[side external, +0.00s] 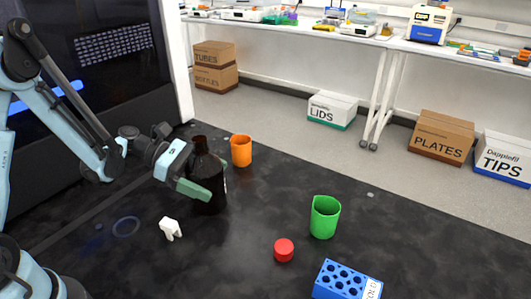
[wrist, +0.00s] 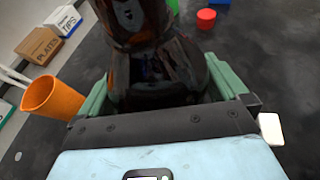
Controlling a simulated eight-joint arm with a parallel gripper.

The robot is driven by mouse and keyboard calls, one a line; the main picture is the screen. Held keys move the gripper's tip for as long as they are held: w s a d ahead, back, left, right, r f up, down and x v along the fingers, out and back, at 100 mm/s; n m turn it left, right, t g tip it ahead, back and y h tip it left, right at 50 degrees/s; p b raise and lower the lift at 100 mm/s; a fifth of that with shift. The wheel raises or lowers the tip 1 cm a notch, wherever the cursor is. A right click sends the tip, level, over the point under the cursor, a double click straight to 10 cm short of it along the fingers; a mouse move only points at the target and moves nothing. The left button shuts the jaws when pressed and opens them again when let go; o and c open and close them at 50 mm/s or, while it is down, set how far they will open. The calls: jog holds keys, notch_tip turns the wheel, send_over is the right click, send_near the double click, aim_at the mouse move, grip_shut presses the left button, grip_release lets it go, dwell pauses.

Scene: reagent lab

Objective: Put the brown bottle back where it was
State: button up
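The brown bottle (side external: 207,180) is dark, tall and upright on the black bench in the side view, left of centre. My gripper (side external: 195,190) is level at its body, with one green finger across its near side. In the wrist view the bottle (wrist: 155,75) fills the space between the two green fingers of my gripper (wrist: 160,85). I cannot tell whether the fingers press on it or only stand around it. The bottle's base looks to be at the bench surface. A faint blue ring mark (side external: 126,226) lies on the bench left of the bottle.
An orange cup (side external: 241,151) stands close behind the bottle. A white object (side external: 170,228) lies between ring and bottle. A green beaker (side external: 325,217), red cap (side external: 284,250) and blue rack (side external: 345,282) are to the right.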

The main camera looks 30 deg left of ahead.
jog(key=shift+r, duration=0.1)
jog(key=shift+a+r, duration=0.2)
jog(key=v, duration=1.1)
jog(key=shift+s+a, duration=0.25)
jog(key=s+d+r+m+t+y, duration=0.1)
jog(key=d+m+y, duration=0.3)
jog(key=m, duration=0.7)
jog(key=s+d+r+m+t+y, duration=0.1)
jog(key=s+d+m+y, duration=0.3)
jog(key=m+y, duration=0.4)
jog(key=r+m, duration=0.1)
jog(key=m, duration=0.2)
jog(key=shift+s, duration=0.2)
